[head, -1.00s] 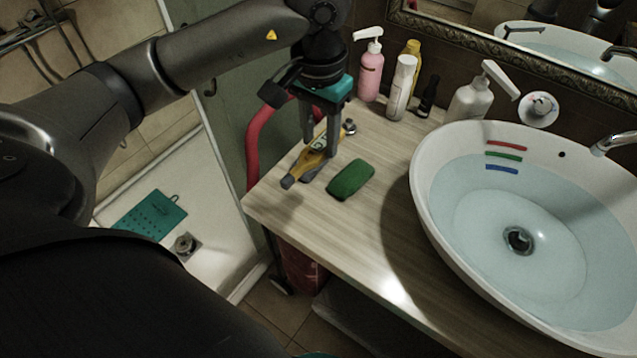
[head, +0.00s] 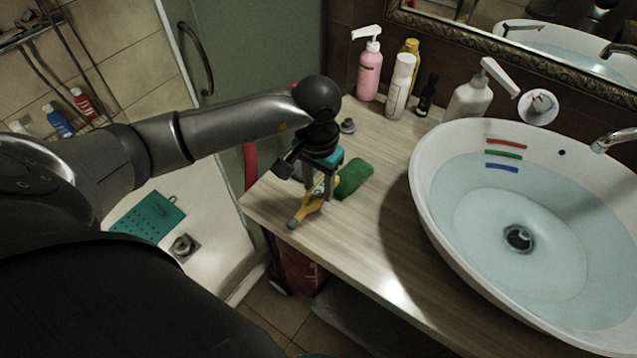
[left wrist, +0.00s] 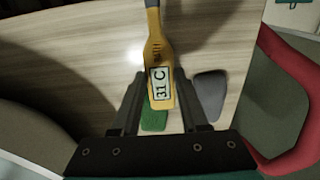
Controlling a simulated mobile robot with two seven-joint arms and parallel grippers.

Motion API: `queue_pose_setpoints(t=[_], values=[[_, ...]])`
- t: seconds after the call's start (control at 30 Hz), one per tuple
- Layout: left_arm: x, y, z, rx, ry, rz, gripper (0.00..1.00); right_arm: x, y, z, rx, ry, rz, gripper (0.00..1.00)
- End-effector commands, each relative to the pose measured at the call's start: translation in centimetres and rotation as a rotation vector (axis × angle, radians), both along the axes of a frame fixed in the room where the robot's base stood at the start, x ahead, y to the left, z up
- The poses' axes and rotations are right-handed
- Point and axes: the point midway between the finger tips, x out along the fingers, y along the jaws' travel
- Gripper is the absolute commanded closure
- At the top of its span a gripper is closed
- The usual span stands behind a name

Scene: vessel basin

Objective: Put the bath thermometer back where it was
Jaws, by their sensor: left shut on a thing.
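The bath thermometer (head: 306,210) is yellow with a grey tip and is at the front left part of the wooden counter. In the left wrist view the thermometer (left wrist: 157,50) shows a display reading 31 C. My left gripper (head: 321,192) points down and is shut on the thermometer at its display end, with the grey tip reaching toward the counter's front edge. I cannot tell whether the thermometer touches the counter. A flat grey patch (left wrist: 210,92) lies beside it in the left wrist view. My right gripper is not in view.
A green sponge-like block (head: 354,180) lies close behind the gripper. The white basin (head: 428,235) holds water, with red, green and blue marks inside. A pink pump bottle (head: 370,72) and several other bottles stand at the back. The counter between block and basin is clear.

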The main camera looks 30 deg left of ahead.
Motion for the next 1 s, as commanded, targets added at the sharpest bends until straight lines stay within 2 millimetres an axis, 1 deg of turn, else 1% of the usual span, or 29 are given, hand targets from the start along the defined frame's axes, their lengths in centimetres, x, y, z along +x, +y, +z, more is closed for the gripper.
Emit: queue_pose_setpoints(t=[0.13, 0.43, 0.47, 0.5, 0.7, 1.0], values=[[0.0, 0.0, 0.0, 0.0, 0.0, 0.0, 1.0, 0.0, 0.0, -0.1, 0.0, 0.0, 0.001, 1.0], [0.0, 0.0, -0.8, 0.001, -0.001, 0.0, 1.0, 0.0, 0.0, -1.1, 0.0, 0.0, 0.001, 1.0], [0.0, 0.0, -0.7, 0.001, 0.0, 0.0, 0.54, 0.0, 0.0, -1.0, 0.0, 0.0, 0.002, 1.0], [0.0, 0.0, -0.7, 0.001, 0.0, 0.0, 0.49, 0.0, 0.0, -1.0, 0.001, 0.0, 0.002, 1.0], [0.0, 0.0, -0.6, 0.0, 0.0, 0.0, 0.27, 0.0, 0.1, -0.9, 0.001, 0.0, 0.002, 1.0], [0.0, 0.0, -0.5, 0.0, 0.001, 0.0, 0.26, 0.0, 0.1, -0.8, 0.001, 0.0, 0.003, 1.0]])
